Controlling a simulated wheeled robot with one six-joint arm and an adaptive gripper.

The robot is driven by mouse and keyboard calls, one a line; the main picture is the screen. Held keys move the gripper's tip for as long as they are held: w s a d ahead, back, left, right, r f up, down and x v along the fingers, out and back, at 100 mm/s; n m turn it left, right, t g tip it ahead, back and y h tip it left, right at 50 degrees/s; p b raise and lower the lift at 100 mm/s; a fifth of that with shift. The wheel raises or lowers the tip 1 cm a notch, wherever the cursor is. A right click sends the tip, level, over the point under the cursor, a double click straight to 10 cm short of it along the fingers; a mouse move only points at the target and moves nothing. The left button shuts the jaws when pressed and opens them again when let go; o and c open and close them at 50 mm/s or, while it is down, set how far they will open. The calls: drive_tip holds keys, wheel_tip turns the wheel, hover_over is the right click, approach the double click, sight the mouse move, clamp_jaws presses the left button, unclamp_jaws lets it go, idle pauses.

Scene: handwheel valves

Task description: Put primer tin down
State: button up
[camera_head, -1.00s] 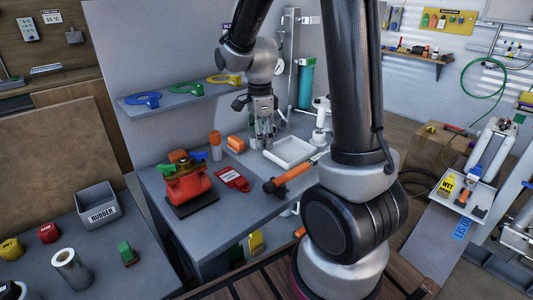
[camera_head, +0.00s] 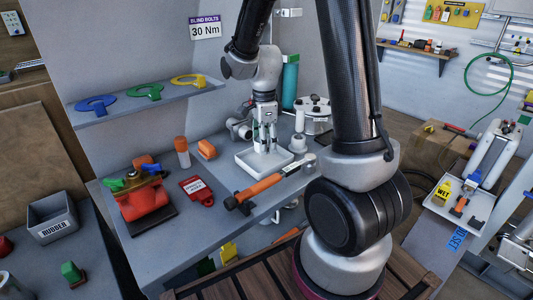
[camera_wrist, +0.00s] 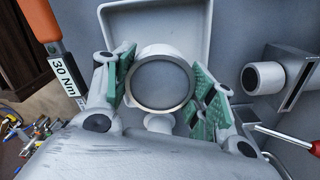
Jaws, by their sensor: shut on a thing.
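My gripper (camera_head: 264,142) points down over the white square tray (camera_head: 243,163) on the grey bench. In the wrist view, the green pads of my gripper (camera_wrist: 163,88) are closed on both sides of a round tin (camera_wrist: 160,84), the primer tin, with a pale metal rim and a grey top. The tray (camera_wrist: 204,20) spreads behind the tin there. In the head view the fingers largely hide the tin. I cannot tell whether its base touches the tray floor.
An orange-handled torque wrench (camera_head: 262,186) lies close in front of the tray. A white-grey fitting (camera_head: 298,143) is right behind the tray.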

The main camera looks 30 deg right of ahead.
sight(264, 161)
drive_tip(key=shift+f, duration=2.2)
drive_tip(key=o, duration=0.8)
drive_tip(key=shift+f, duration=0.1)
wheel_tip(264, 161, up, 12)
drive_tip(key=shift+r, duration=0.1)
drive_tip(key=s+r+n+t, duration=0.1)
drive_tip(key=s+r+n, duration=0.2)
drive_tip(key=s+n, duration=0.3)
drive_tip(key=s+d+r+n+t, duration=0.1)
drive_tip(key=s+r+n, duration=0.3)
drive_tip(key=s+n, duration=0.3)
drive_tip(key=s+r+n+t, duration=0.2)
drive_tip(key=s+r+n, duration=0.2)
drive_tip(key=s+n, duration=0.2)
drive_tip(key=shift+s+d+n, duration=0.25)
drive_tip(key=shift+s+n, duration=0.15)
drive_tip(key=shift+n, duration=0.2)
